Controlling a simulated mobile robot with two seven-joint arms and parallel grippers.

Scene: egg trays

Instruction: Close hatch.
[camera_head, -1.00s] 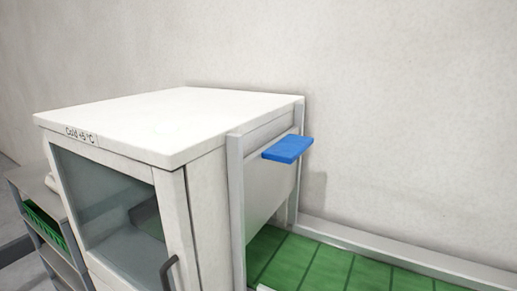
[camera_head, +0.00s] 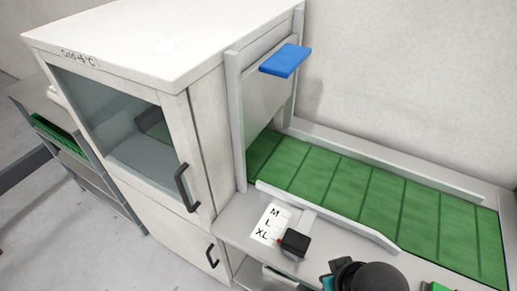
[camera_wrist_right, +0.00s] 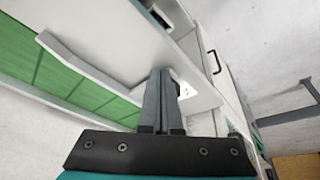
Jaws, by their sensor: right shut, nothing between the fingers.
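The hatch (camera_head: 262,98) is a pale panel between two upright grey rails on the right side of the white cold cabinet (camera_head: 135,38). A blue handle plate (camera_head: 285,61) sticks out near the top of the panel. The hatch is not clearly visible in that view. My left gripper is out of view.
A black box (camera_head: 295,243) and a white card marked M, L, XL (camera_head: 271,223) lie on the counter before the belt. Low pale rails (camera_head: 330,215) edge the belt. The cabinet's glass door has a black handle (camera_head: 186,187). A shelf (camera_head: 75,155) stands at left.

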